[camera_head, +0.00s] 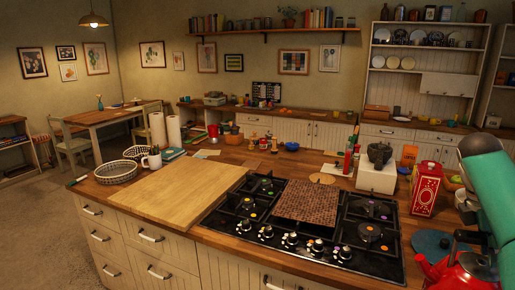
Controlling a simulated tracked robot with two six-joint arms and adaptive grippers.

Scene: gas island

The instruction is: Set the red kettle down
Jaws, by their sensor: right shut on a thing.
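The red kettle (462,274) is at the bottom right corner, with its spout pointing left and its lower part cut off by the frame edge. My right arm comes in from the right, its teal link in front of the counter's right end. My right gripper (468,237) is at the top of the kettle by its handle, shut on it; the fingers are mostly hidden or cut off. I cannot tell whether the kettle's base touches anything. My left gripper is out of view.
A black gas hob (385,262) with a brown checkered board (308,203) lies left of the kettle. A blue round mat (430,244) and a red tin (425,188) are near it. A large wooden board (165,194) covers the counter's left part, bare.

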